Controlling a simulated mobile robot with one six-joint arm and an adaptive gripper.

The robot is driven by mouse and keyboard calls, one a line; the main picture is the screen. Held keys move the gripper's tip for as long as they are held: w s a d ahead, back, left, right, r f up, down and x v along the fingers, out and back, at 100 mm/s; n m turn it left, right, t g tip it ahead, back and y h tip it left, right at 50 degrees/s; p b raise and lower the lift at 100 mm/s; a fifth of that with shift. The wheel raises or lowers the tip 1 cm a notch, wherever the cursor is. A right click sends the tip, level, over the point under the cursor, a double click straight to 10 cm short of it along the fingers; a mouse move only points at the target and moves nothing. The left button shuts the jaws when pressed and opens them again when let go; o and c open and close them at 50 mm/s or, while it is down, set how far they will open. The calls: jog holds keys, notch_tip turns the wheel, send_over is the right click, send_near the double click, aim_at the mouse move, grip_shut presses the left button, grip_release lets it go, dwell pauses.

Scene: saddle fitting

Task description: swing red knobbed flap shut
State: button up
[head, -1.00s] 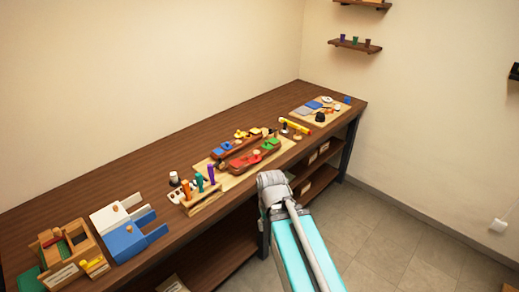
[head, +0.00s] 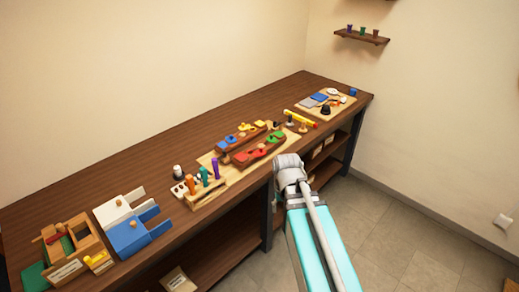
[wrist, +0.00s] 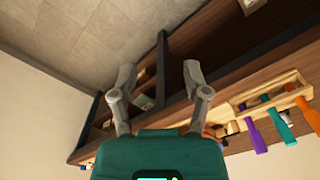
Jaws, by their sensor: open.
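I cannot pick out a red knobbed flap for certain. A small red part (head: 54,238) shows in the wooden frame box (head: 84,247) at the bench's left end, too small to tell its form. A white box (head: 107,214) and a blue box (head: 127,239) with small knobs stand beside it. Red pieces (head: 241,157) also sit on the front boat-shaped tray mid-bench. My gripper (wrist: 160,74) is open and empty in the wrist view, with the bench and its lower shelf beyond. In the head view its fingers are hidden; my arm is in front of the bench.
A pale peg rack (head: 207,198) with orange, teal and purple pegs stands near the bench's front edge. A board with small items (head: 338,107) lies at the far right end. The floor (head: 390,240) right of my arm is clear.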

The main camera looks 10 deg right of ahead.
jog(key=w+r+m+p, duration=0.3)
jog(key=w+m, duration=0.6)
jog(key=w, duration=1.5)
notch_tip(320, 180, up, 2)
jog(key=m+p, duration=0.2)
jog(key=m, duration=0.6)
send_over(261, 148)
jog(key=shift+r, duration=0.15)
jog(key=shift+f, duration=0.2)
notch_tip(261, 148, down, 13)
jog(key=b, duration=1.3)
jog(key=shift+f+b, duration=0.2)
jog(key=shift+b, duration=0.1)
